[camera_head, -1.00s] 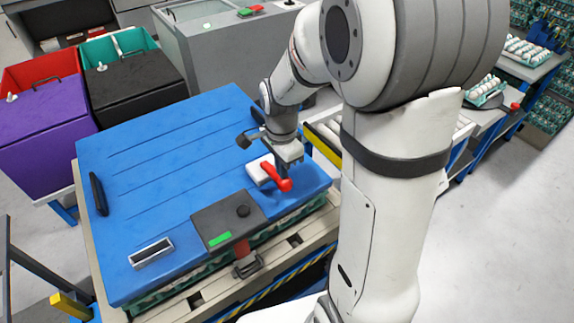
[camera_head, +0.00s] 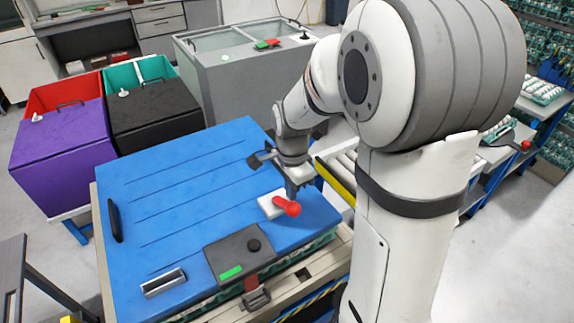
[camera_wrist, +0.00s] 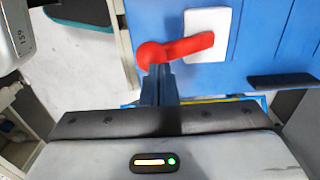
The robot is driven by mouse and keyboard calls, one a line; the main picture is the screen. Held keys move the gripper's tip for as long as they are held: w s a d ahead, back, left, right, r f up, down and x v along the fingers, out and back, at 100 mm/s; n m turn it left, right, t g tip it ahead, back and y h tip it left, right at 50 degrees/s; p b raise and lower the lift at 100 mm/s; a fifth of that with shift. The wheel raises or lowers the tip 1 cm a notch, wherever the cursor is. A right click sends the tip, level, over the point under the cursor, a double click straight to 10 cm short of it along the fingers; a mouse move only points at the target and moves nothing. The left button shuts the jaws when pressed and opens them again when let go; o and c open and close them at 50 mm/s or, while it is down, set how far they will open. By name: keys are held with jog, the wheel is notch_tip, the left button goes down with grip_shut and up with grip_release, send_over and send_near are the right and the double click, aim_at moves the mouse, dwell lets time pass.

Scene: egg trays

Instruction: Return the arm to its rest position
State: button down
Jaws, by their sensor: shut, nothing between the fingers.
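My arm reaches over a large blue lid (camera_head: 180,205) in the head view. My gripper (camera_head: 292,195) points down just behind a red lever handle (camera_head: 287,206) on a white plate at the lid's right side. In the wrist view, my gripper (camera_wrist: 161,84) is shut and empty, its fingers close to the round end of the red handle (camera_wrist: 185,49). I cannot tell whether they touch it. The white plate (camera_wrist: 212,22) shows beside it.
A black panel with a green light (camera_head: 240,255) lies on the lid's front. A purple-lidded red bin (camera_head: 62,145) and a black-lidded bin (camera_head: 152,115) stand behind left. A grey cabinet (camera_head: 235,75) stands behind. A roller conveyor (camera_head: 338,150) runs behind my arm.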

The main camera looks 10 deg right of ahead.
jog(key=s+r+n+t, duration=0.1)
jog(key=s+r+n, duration=0.4)
jog(key=s+n, duration=0.2)
jog(key=s+d+r+n+t, duration=0.1)
jog(key=s+r+n+t, duration=0.1)
jog(key=s+r+n, duration=0.3)
jog(key=s+n, duration=0.2)
jog(key=s, duration=0.1)
jog(key=shift+s+d+r, duration=0.15)
jog(key=shift+s+d, duration=0.15)
